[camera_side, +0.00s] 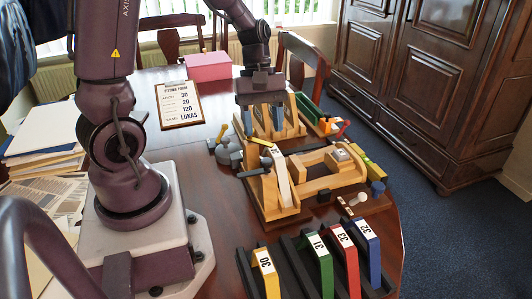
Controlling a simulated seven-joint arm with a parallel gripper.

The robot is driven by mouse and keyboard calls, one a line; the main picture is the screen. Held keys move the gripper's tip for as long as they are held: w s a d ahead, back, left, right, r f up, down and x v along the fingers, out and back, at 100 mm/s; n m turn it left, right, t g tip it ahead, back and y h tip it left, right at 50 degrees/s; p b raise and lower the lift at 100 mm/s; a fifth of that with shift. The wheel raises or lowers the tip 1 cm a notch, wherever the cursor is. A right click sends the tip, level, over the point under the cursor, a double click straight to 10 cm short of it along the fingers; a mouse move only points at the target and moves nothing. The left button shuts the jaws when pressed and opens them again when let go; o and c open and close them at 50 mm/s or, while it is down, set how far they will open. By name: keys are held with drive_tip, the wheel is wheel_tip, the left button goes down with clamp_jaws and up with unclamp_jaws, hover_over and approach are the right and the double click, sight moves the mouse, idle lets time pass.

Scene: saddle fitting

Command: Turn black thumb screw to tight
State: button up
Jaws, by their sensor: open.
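My gripper (263,130) points down at the far wooden fixture (292,129), with its fingers apart among the fixture's upright parts. Its fingertips are partly hidden there, and I cannot tell if they touch anything. A nearer wooden fixture (328,182) holds a tilted white-faced piece (282,172). A small black part (323,196) sits at its front right, and a dark bar (254,172) sticks out at its left. Either is too small for me to tell whether it is the black thumb screw. How tight the screw is cannot be seen.
A black rack (247,272) at the front holds yellow, green, red and blue numbered pieces. A grey round tool (228,152) stands left of the fixtures. A clipboard (179,104) and pink box (208,67) lie behind. Bare table shows left of the fixtures.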

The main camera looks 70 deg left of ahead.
sight(267, 160)
drive_tip(key=x, duration=0.6)
drive_tip(key=shift+d+f, duration=0.1)
drive_tip(key=shift+f, duration=0.25)
drive_tip(key=c, duration=0.9)
